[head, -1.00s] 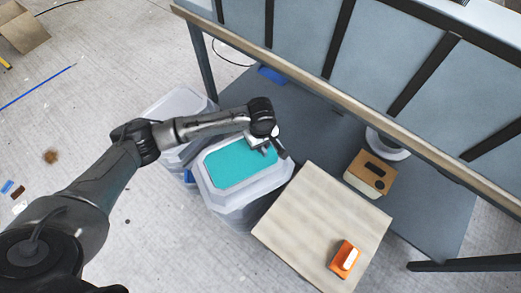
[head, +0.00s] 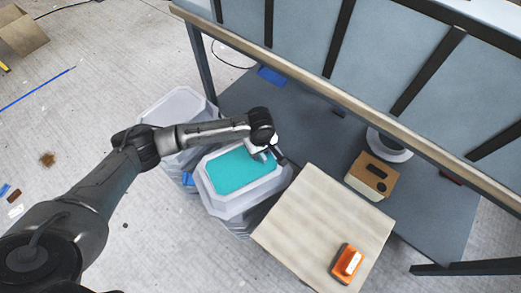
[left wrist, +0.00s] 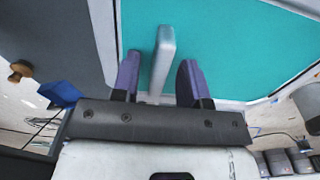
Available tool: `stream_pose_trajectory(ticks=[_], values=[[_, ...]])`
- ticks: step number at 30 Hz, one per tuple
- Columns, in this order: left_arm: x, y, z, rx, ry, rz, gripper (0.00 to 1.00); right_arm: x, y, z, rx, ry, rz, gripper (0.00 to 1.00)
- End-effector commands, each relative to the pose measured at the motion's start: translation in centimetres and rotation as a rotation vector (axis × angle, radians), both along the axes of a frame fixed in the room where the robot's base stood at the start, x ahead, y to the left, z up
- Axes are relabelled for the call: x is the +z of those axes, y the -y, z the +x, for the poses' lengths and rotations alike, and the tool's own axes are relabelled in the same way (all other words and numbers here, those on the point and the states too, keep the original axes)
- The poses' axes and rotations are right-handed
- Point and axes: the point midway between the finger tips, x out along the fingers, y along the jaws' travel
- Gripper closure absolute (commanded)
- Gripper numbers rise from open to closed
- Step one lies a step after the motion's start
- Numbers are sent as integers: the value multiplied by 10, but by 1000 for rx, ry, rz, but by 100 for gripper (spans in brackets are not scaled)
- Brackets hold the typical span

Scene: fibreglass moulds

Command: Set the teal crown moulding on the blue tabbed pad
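A flat teal surface (head: 240,172) lies inside the pale grey octagonal rim (head: 228,209) of the nearer mould stack; it fills the top of the left wrist view (left wrist: 235,40). A narrow, pale teal upright bar (left wrist: 162,58) rises in front of it; I cannot tell whether bar and surface are one piece. My left gripper (left wrist: 160,78) is open, its purple fingers on either side of the bar with gaps on both sides. In the head view my left gripper (head: 268,156) is over the surface's right end. A blue flat piece (head: 271,76) lies behind; its tabs cannot be made out. My right gripper is out of view.
Another pale grey stack (head: 180,106) stands behind left. A light wooden table (head: 318,215) at right holds an orange-and-white tool (head: 346,262). A wooden-topped box (head: 372,177) and a white round thing (head: 392,151) stand on the grey mat under a long frame.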

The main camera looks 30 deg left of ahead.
Motion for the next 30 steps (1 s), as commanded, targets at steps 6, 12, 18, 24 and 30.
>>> stream_pose_trajectory(ticks=[6,12,18,24,30], values=[[0,0,0,0,1,0,60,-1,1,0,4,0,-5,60],[22,0,1,1,2,-1,60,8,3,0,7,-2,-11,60],[61,0,1,0,1,-2,60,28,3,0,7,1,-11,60],[94,0,0,0,0,-1,60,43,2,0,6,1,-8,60],[115,0,1,0,1,0,60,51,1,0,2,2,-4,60]])
